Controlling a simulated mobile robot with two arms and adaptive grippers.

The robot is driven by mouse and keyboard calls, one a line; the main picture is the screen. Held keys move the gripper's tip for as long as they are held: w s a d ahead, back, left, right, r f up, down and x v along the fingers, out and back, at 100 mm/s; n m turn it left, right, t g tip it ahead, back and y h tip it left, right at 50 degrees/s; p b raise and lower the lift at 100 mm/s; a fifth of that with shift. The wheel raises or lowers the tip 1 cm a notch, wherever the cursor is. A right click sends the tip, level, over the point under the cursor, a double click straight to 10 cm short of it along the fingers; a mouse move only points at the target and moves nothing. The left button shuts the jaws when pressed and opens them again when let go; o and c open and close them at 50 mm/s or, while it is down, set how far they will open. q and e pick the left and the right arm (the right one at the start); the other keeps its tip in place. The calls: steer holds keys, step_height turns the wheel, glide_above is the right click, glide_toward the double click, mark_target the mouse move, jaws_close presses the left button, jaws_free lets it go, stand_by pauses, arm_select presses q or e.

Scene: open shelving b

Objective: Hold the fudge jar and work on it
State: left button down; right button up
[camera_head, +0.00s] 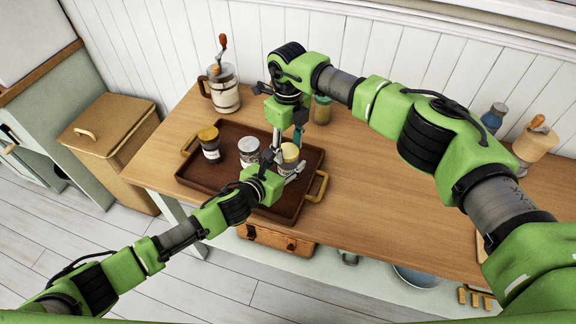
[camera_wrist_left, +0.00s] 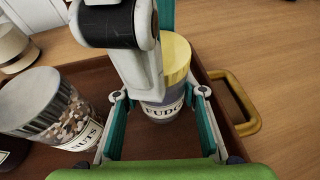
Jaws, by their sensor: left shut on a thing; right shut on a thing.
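The fudge jar (camera_head: 289,153) stands at the right of the brown tray (camera_head: 236,131). In the left wrist view, the fudge jar (camera_wrist_left: 163,111) has a yellow lid (camera_wrist_left: 177,62) and a label that is partly hidden. My left gripper (camera_head: 284,170) is shut around its lower body from the front; its teal fingers (camera_wrist_left: 160,106) show on both sides of the jar. My right gripper (camera_head: 279,143) reaches down from above and is shut on the jar at its lid. In the left wrist view, the right gripper hides the left part of the lid.
The tray has a gold handle (camera_head: 317,186). The counter to the right is largely clear.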

steer(key=m, duration=0.3)
steer(key=shift+m, duration=0.3)
steer(key=o, duration=1.2)
steer(key=shift+r, duration=2.3)
steer(key=shift+c, duration=0.3)
steer(key=r+n, duration=0.1)
steer(key=n, duration=0.2)
steer(key=shift+r, duration=0.15)
step_height(320, 180, up, 2)
steer(key=n, duration=0.5)
steer(key=shift+r+n, duration=0.1)
steer(key=shift+n, duration=0.2)
